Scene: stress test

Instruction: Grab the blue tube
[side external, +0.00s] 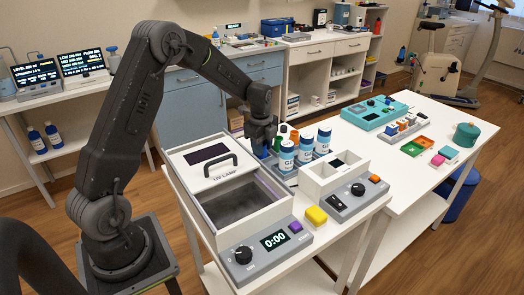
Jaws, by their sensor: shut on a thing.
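My gripper (262,147) is at the end of the dark arm, pointing down over a rack area on the white table. It is shut on a small blue thing, which looks like the blue tube (266,154); only a little of it shows between and below the fingers. I cannot tell whether the tube is still seated in the rack or lifted. Three white-labelled bottles with blue bands (306,150) stand close to the right of the gripper.
A UV lamp box (210,170) with a black-handled lid and a timer panel (273,240) stands at the front left. A white device with a knob (340,180) and a yellow block (316,215) are to the right. A teal device (375,112) and coloured trays lie farther right.

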